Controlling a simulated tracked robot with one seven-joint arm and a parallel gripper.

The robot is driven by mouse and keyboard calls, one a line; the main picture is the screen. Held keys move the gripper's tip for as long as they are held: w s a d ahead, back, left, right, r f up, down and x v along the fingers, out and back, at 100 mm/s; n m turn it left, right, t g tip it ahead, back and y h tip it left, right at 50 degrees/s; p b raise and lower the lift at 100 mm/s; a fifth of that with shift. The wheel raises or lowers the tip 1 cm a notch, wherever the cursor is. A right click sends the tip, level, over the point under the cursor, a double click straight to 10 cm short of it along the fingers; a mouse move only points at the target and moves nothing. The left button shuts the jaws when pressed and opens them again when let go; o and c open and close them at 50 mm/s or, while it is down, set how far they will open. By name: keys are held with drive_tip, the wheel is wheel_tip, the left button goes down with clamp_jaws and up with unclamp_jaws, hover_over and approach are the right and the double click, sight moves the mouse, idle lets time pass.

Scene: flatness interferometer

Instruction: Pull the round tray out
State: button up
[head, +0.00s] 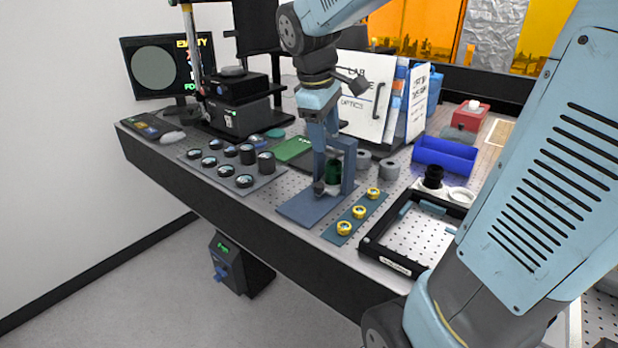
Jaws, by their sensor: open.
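The flatness interferometer (240,108) appears to be the black stacked instrument at the back left of the bench. A small dark round piece (233,71) lies on its upper box. I cannot tell from this view whether this is the round tray or whether the tray sits inside the instrument. My gripper (323,118) points down over the middle of the bench, right of the instrument and apart from it. It is open with nothing seen held. Its fingertips are hard to separate from the blue-grey stand (347,170) below.
A monitor (160,68) stands behind the instrument. A mat (222,188) with several dark round pieces lies in front of it. Right of my gripper are a strip (338,232) with gold-rimmed pieces, a black frame (375,247) and a blue bin (445,157).

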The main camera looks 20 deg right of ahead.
sight(319, 184)
drive_tip(key=w+a+f+n+g+h, duration=0.25)
drive_tip(key=w+f+n, duration=0.4)
drive_tip(key=w, duration=0.45)
drive_tip(key=shift+n, duration=0.25)
drive_tip(key=x, duration=0.9)
drive_tip(key=a+x, duration=0.1)
drive_tip(key=x, duration=0.3)
drive_tip(key=shift+w+d+f, duration=0.1)
drive_tip(key=shift+f, duration=0.3)
drive_tip(key=shift+c, duration=0.2)
drive_tip(key=shift+y, duration=0.25)
clamp_jaws()
